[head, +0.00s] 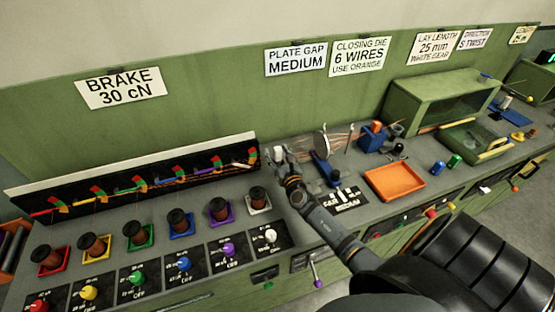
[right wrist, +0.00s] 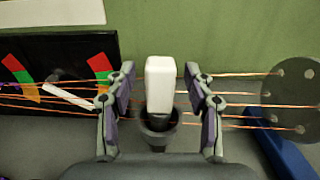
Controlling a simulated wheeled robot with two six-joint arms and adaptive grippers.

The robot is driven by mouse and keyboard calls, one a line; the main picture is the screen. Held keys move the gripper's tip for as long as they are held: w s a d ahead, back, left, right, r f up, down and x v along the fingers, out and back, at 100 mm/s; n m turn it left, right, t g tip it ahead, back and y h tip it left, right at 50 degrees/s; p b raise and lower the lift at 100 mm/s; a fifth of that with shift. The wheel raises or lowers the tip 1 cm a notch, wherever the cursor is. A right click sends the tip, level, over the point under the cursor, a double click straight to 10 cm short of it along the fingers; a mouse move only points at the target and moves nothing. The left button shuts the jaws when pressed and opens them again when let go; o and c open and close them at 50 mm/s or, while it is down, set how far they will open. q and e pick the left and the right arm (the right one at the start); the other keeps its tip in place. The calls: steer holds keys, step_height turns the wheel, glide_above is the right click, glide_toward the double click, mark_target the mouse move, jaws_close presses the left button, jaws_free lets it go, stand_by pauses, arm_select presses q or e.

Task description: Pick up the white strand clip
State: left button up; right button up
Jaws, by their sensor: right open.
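The white strand clip (right wrist: 160,84) is an upright, rounded white block in the right wrist view. It stands above a dark round holder (right wrist: 160,136); whether it sits in the holder I cannot tell. My right gripper (right wrist: 159,90) is open, with one finger on each side of the clip and a visible gap on both sides. In the head view the right gripper (head: 281,161) is at the copper wires, just right of the gauge panel, with the white clip (head: 278,153) at its tips. My left gripper is not in view.
Copper wires (right wrist: 235,93) run across at clip height toward a grey holed disc (right wrist: 292,95). The gauge panel (head: 130,180) stands left, spools in coloured trays before it. A blue stand (head: 326,172) and orange tray (head: 395,181) lie right.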

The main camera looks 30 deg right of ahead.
mark_target(278, 148)
steer(key=shift+s+r, duration=0.1)
steer(key=c, duration=1.1)
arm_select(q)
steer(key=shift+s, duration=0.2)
arm_select(e)
jaws_close()
steer(key=shift+r+p, duration=0.35)
steer(key=shift+r, duration=0.1)
step_height(278, 148, up, 3)
steer(key=shift+r+p, duration=0.15)
steer(key=shift+p, duration=1)
arm_select(q)
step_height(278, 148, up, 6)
steer(key=p, duration=0.2)
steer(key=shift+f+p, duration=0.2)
steer(key=shift+p, duration=0.15)
arm_select(e)
steer(key=s+a+r, duration=0.1)
steer(key=s+r, duration=0.7)
steer(key=s, duration=0.5)
steer(key=shift+s+a+r, duration=0.35)
steer(key=shift+s, duration=0.05)
